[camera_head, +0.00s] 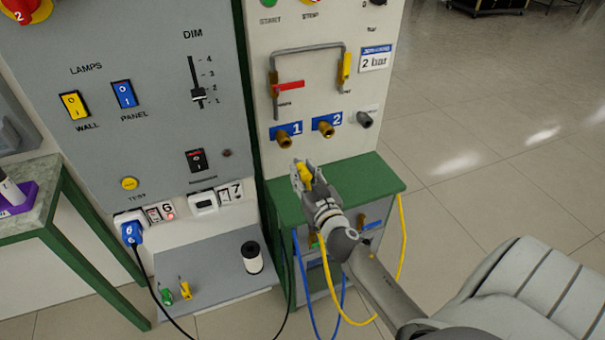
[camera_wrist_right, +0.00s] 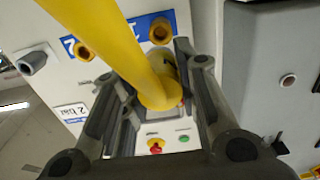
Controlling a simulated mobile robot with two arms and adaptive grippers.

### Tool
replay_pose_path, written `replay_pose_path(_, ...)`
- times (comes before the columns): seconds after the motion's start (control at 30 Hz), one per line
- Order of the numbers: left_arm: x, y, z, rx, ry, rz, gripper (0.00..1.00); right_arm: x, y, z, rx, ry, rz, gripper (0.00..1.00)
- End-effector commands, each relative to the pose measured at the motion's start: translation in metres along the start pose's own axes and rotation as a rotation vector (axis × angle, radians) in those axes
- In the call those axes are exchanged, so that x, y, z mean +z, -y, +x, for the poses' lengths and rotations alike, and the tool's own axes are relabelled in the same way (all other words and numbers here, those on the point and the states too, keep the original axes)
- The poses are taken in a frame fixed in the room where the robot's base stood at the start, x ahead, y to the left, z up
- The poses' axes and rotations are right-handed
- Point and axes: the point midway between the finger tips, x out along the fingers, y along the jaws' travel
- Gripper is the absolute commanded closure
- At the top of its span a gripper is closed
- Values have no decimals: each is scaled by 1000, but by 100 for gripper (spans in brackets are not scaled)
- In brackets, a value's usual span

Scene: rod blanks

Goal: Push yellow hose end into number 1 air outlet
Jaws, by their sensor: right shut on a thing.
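My right gripper (camera_head: 302,174) is shut on the yellow hose end (camera_head: 305,173). It holds it just below and in front of the brass number 1 air outlet (camera_head: 284,141), with a visible gap in the head view. In the right wrist view the yellow hose end (camera_wrist_right: 160,90) sits between the fingers (camera_wrist_right: 150,100), and the yellow hose crosses the picture from the top. The number 1 outlet (camera_wrist_right: 161,30) shows beyond it, apart from the hose end. The number 2 outlet (camera_head: 326,129) is to the right and empty. My left gripper is not in view.
A green-topped stand (camera_head: 375,178) is below the outlets, with blue and yellow hoses hanging at it. A grey outlet (camera_head: 364,119) is right of number 2. The grey switch panel (camera_head: 150,60) is at left. A shelf (camera_head: 215,280) holds a white spool (camera_head: 252,257).

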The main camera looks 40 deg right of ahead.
Motion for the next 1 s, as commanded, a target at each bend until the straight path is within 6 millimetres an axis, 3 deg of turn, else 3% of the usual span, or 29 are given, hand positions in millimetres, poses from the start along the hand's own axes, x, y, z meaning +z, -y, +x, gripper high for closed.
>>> replay_pose_path(0.27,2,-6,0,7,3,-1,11,0,1,0,-1,-1,3,100)
replay_pose_path(0.53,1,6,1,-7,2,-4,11,-1,0,24,-1,-3,1,100)
replay_pose_path(1.0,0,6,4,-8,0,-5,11,0,0,56,0,-1,0,100)
